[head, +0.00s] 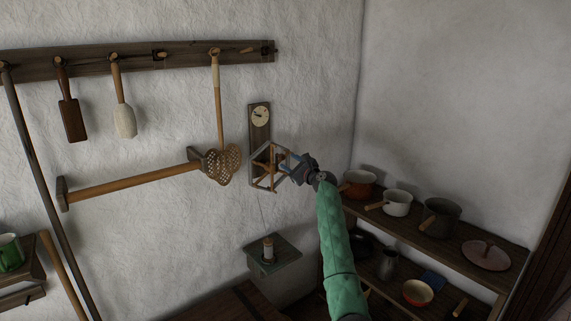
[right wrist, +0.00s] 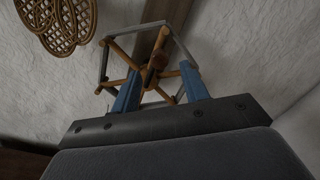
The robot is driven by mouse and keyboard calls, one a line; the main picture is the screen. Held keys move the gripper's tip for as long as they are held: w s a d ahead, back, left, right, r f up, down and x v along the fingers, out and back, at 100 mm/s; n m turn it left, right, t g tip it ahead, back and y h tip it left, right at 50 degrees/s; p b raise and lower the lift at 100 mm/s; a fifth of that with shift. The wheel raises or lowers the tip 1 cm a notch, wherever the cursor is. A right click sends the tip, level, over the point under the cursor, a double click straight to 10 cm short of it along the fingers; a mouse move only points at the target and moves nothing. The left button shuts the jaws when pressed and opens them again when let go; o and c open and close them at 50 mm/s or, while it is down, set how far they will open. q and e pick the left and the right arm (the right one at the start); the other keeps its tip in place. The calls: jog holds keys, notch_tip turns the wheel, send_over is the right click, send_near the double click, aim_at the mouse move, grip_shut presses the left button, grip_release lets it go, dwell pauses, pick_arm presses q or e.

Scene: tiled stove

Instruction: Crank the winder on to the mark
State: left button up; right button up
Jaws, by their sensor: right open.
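The winder (head: 259,178) is a wooden-spoked reel with a pale, angular frame, mounted on the wall on a dark board (head: 259,135). A round, pale dial (head: 260,116) with a dark hand sits at the top of the board; its mark is too small to read. My right gripper (head: 288,163) is open at the winder's right side. In the right wrist view its blue fingers (right wrist: 161,80) stand apart, with the winder's spokes and hub (right wrist: 152,75) between and beyond them. I cannot tell whether they touch. The crank handle is not clearly distinguishable. My left gripper is out of view.
A woven beater (head: 223,164) hangs close to the winder's left. Shelves (head: 450,258) with pots stand at the right. A peg rail (head: 190,52) with tools is above left.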

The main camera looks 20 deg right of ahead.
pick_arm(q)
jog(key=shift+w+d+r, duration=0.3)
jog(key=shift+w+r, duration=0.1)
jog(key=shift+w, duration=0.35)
pick_arm(e)
jog(key=shift+v, duration=1.2)
